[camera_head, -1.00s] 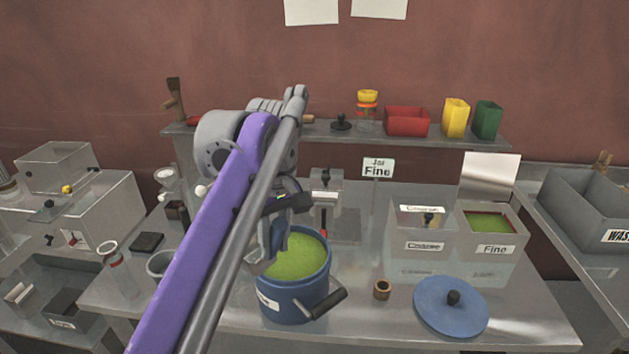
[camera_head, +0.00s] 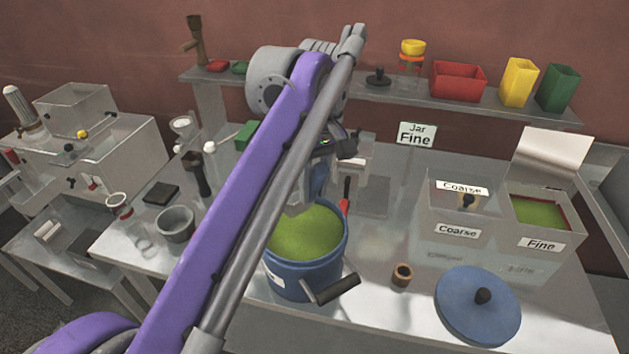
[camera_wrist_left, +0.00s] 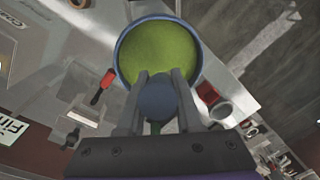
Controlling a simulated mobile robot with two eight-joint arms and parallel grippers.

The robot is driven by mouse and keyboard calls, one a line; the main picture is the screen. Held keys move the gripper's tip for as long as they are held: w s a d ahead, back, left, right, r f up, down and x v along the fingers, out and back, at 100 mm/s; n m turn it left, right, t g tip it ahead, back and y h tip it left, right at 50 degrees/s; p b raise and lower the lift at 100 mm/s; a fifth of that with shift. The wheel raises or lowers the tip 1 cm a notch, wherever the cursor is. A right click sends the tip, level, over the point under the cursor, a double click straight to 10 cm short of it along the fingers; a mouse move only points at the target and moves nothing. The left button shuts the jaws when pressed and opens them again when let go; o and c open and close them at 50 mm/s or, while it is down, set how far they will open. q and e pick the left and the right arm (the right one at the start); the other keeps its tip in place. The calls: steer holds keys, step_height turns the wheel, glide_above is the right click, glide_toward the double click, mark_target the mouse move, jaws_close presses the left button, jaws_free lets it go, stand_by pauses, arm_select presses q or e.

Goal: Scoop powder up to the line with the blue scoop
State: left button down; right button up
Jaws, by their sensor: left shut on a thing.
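A blue pot (camera_head: 295,282) full of green powder (camera_head: 305,232) stands open near the table's front edge. The pot also shows in the left wrist view (camera_wrist_left: 119,62), its powder (camera_wrist_left: 155,45) beyond my fingers. My left gripper (camera_head: 318,185) is over the back part of the pot, partly hidden by my arm. In the left wrist view my left gripper (camera_wrist_left: 165,80) is shut on the blue scoop (camera_wrist_left: 158,98), which lies between its fingers. The scoop's content and any fill line cannot be made out. My right gripper is not in view.
A blue lid (camera_head: 455,310) lies at the front right, near a small brown cup (camera_head: 402,275). A grey mortar (camera_head: 176,222) stands left. A shelf (camera_head: 380,92) runs behind.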

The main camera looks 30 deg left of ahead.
mark_target(314, 198)
arm_select(q)
step_height(314, 198, down, 4)
steer(key=shift+r+b, duration=0.1)
steer(key=shift+b, duration=0.9)
step_height(314, 198, down, 5)
steer(key=shift+b, duration=1.15)
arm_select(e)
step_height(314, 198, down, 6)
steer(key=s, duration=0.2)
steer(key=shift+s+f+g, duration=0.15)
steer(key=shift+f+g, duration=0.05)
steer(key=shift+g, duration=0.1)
arm_select(q)
step_height(314, 198, up, 7)
steer(key=p, duration=0.4)
step_height(314, 198, up, 2)
steer(key=shift+r+p, duration=0.1)
steer(key=shift+p, duration=0.7)
steer(key=shift+w, duration=0.1)
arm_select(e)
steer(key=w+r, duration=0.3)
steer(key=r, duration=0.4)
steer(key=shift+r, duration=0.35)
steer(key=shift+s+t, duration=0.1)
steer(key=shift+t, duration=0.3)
